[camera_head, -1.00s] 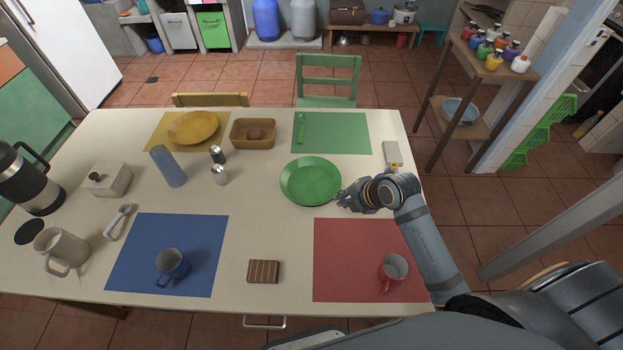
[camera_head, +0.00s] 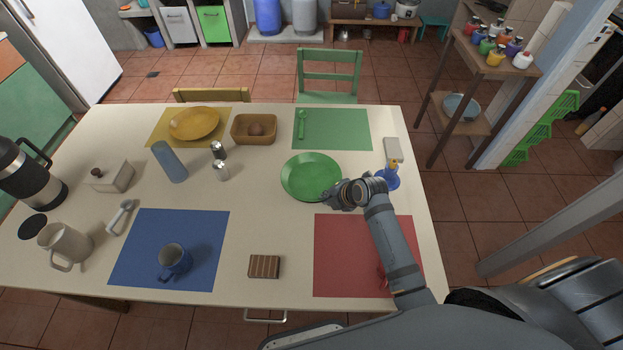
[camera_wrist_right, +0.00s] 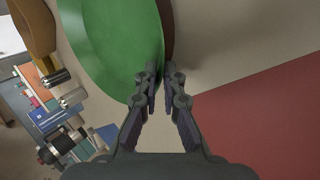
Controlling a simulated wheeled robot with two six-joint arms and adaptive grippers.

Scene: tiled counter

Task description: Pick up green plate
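The green plate (camera_head: 311,177) lies flat on the table, right of centre. My right gripper (camera_head: 328,199) is at its lower right rim. In the right wrist view the plate (camera_wrist_right: 110,45) fills the upper left, and the fingertips (camera_wrist_right: 161,76) are close together with the plate's rim between them. The gripper looks shut on the rim. The plate shows no clear lift off the table. My left gripper is not in view.
A blue item with a yellow top (camera_head: 388,178) stands right of the gripper. A red mat (camera_head: 340,270) lies below, partly under my arm. A green mat (camera_head: 345,130) with a green utensil (camera_head: 301,125) lies behind the plate. Shakers (camera_head: 220,170) stand to the left.

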